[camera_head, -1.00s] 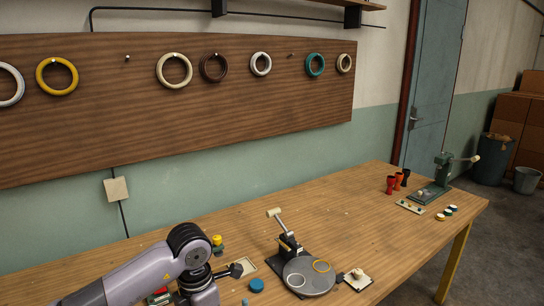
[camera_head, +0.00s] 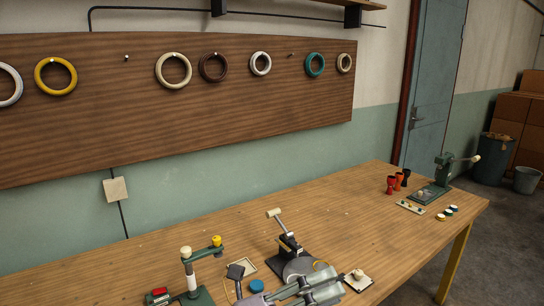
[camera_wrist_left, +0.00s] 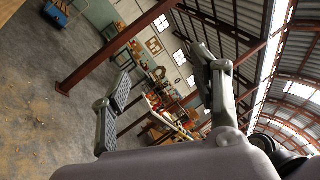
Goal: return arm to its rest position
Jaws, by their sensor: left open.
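My left gripper (camera_head: 325,284) shows at the bottom edge of the head view, over the front of the workbench and in front of the round grey plate. Its fingers point to the right. In the left wrist view the fingers of my left gripper (camera_wrist_left: 163,72) stand wide apart with nothing held between them. That view looks across the workshop, past a red-brown steel post, to far windows and the roof. Most of my left arm is below the head view. My right gripper is not in view.
The workbench (camera_head: 185,240) holds a black lever tool (camera_head: 288,243) with the grey plate (camera_head: 296,267), partly hidden by my gripper. A green stand (camera_head: 205,252), a blue disc (camera_head: 256,286) and a small pale tray (camera_head: 357,283) are nearby. The bench's middle right is clear.

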